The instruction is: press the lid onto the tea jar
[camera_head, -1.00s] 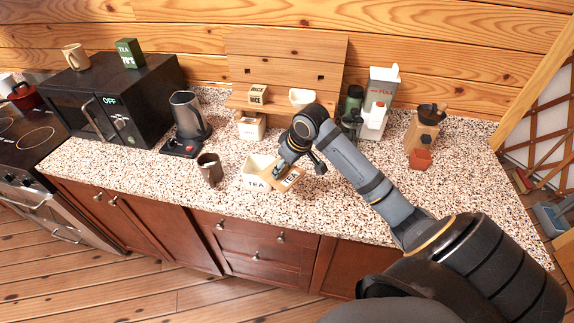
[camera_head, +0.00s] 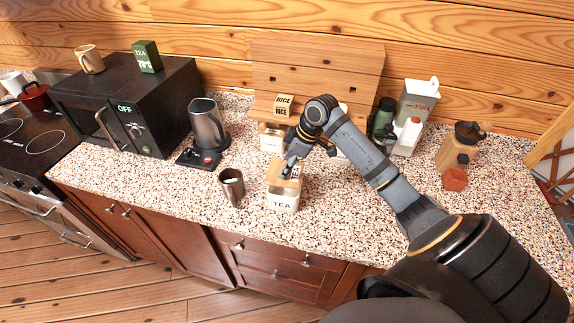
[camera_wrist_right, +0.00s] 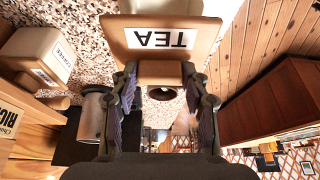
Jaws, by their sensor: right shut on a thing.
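The tea jar (camera_head: 283,204) is a white square jar marked TEA, upright near the front of the counter. Its tan wooden lid (camera_head: 284,180) lies over the mouth; I cannot tell whether it is fully seated. In the right wrist view the lid (camera_wrist_right: 170,53) bears a TEA label, and a strip of the jar (camera_wrist_right: 160,6) shows beyond it. My right gripper (camera_head: 291,164) is above the jar, shut on the lid by its knob (camera_wrist_right: 160,72). The jar's far side is hidden. My left gripper is not in view.
A dark mug (camera_head: 231,188) stands just left of the jar. The counter's front edge is close.

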